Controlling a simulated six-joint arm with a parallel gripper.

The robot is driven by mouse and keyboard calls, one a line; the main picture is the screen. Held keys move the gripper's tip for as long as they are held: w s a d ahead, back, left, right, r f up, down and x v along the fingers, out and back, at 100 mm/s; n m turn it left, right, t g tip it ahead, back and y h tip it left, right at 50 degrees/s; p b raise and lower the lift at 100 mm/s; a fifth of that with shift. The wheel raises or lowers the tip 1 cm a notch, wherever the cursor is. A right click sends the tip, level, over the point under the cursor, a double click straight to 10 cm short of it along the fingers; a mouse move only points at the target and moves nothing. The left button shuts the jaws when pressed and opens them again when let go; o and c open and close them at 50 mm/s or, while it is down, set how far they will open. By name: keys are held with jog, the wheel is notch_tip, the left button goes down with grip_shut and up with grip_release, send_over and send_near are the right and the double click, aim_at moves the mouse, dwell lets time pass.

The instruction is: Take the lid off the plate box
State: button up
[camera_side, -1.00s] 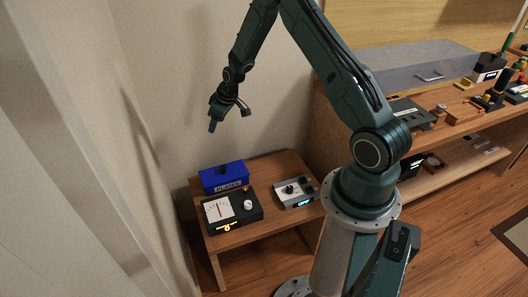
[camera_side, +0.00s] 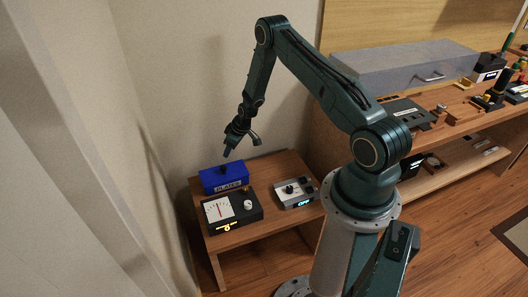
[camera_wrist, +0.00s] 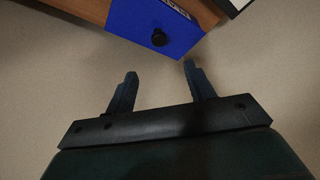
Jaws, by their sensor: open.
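The plate box (camera_side: 224,183) is blue with a "PLATES" label on its front, and it stands at the back left of the small wooden table. Its blue lid (camera_wrist: 150,27) is on, with a round black knob (camera_wrist: 159,38) on top. My gripper (camera_side: 228,153) is above the box, apart from it, with a clear gap to the knob. In the wrist view the two fingers of my gripper (camera_wrist: 160,76) are spread and empty, and the knob lies beyond their tips.
A black meter box (camera_side: 232,209) with a dial stands in front of the plate box. A grey device (camera_side: 295,192) with a knob and lit display is to the right. The wall is close behind the small table (camera_side: 277,226). A long workbench (camera_side: 420,135) stands at right.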

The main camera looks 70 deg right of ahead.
send_over(223, 167)
jog(key=s, duration=0.3)
jog(key=shift+w+a+f, duration=0.1)
jog(key=shift+w+f, duration=0.05)
jog(key=shift+f, duration=1.7)
jog(key=shift+w+a+f, duration=0.1)
jog(key=shift+f, duration=1.75)
jog(key=shift+x, duration=2.6)
jog(key=shift+s+d, duration=0.1)
jog(key=shift+s, duration=0.05)
grip_shut()
